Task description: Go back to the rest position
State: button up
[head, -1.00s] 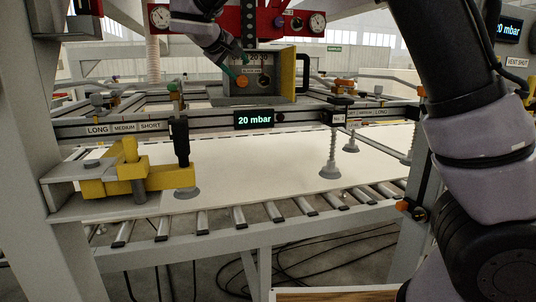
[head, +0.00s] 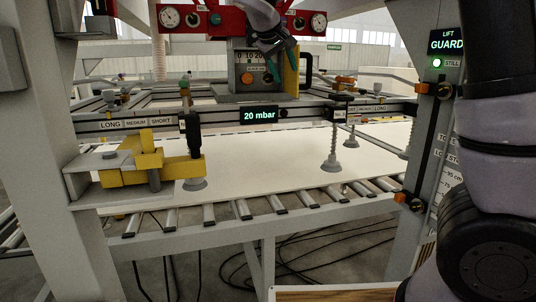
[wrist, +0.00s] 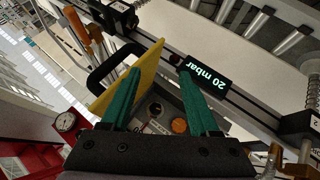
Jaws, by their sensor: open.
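My gripper (head: 281,60) is in front of the control box of the gantry in the head view, near the yellow plate on the box's right side. In the wrist view my gripper (wrist: 158,90) shows two green fingers spread apart with nothing between them. The control box (head: 246,86) carries an orange button (head: 246,78) and a dark knob beside it. The yellow plate (wrist: 130,80) and a black handle (wrist: 105,65) lie close to the left finger in the wrist view. I cannot tell whether a finger touches the plate.
A display (head: 259,115) reads 20 mbar. A white panel (head: 260,160) lies on rollers under suction cups. A yellow clamp (head: 150,170) stands at left. A grey post (head: 425,150) at right bears a LIFT GUARD sign (head: 447,40). Red gauge panels (head: 200,20) hang above.

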jog(key=s+d+f+m+g+y, duration=0.1)
jog(key=s+d+m, duration=0.1)
jog(key=s+d, duration=0.45)
jog(key=s+d+m+g+y, duration=0.2)
jog(key=s+d, duration=0.1)
jog(key=d, duration=0.6)
jog(key=s+d+f+m+t+y, duration=0.1)
jog(key=s+d+f+m, duration=0.1)
jog(key=s, duration=0.6)
jog(key=s+d+f+m+t+y, duration=0.1)
jog(key=s+d+m+y, duration=0.1)
jog(key=s, duration=0.7)
jog(key=shift+d+f+m, duration=0.3)
jog(key=shift+f+m, duration=0.05)
jog(key=shift+m, duration=0.25)
